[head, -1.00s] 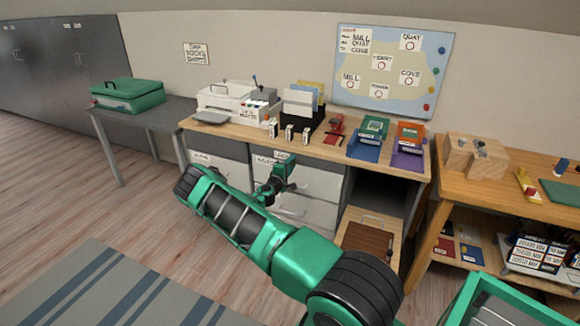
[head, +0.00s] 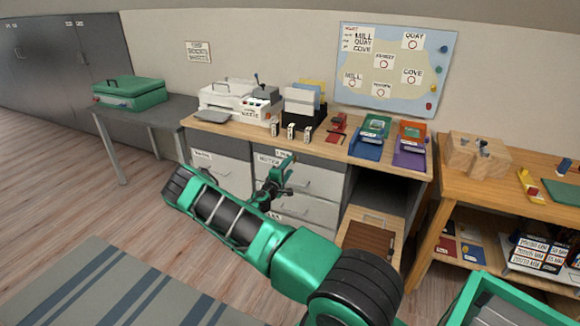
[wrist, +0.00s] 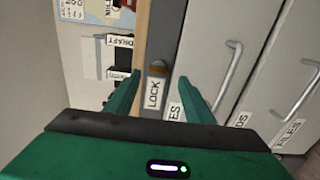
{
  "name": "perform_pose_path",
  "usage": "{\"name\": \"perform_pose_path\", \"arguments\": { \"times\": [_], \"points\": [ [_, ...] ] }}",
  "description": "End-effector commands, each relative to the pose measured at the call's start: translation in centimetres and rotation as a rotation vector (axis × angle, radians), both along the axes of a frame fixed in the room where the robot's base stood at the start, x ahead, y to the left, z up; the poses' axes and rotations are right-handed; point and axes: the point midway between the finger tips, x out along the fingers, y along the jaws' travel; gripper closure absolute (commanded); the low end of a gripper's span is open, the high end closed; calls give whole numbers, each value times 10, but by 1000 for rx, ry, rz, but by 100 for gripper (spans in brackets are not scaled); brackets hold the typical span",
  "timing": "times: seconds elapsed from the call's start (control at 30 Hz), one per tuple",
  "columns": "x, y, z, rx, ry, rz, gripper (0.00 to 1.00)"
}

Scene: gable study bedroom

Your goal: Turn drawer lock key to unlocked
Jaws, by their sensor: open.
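In the wrist view, a small brownish lock piece (wrist: 158,70), likely the key, sits on a dark grey strip above a white LOCK label (wrist: 153,93). Whether it is turned cannot be told. My gripper (wrist: 159,77) is open, with its green fingers on either side of the lock in the picture; the remaining distance is unclear. In the head view, my gripper (head: 278,178) is in front of the pale drawers (head: 318,180) under the desk, and the lock is not clearly visible there.
Drawer handles (wrist: 229,75) stand out beside the lock strip. The wooden desktop (head: 230,128) above carries a printer (head: 235,100), small blocks and trays.

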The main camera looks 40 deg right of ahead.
Motion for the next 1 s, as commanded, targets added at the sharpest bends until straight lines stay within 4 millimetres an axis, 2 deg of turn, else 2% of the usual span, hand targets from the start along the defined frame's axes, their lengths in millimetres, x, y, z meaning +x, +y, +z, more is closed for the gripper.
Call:
{"name": "perform_pose_path", "arguments": {
  "times": [0.03, 0.2, 0.37, 1.0],
  "points": [
    [-3, 11, 0, -1, 3, 2, 52],
    [-14, 37, 0, -1, 2, 3, 52],
    [-20, 52, 0, 1, 1, 2, 52],
    [-23, 57, 0, 0, 0, 1, 52]
  ]
}}
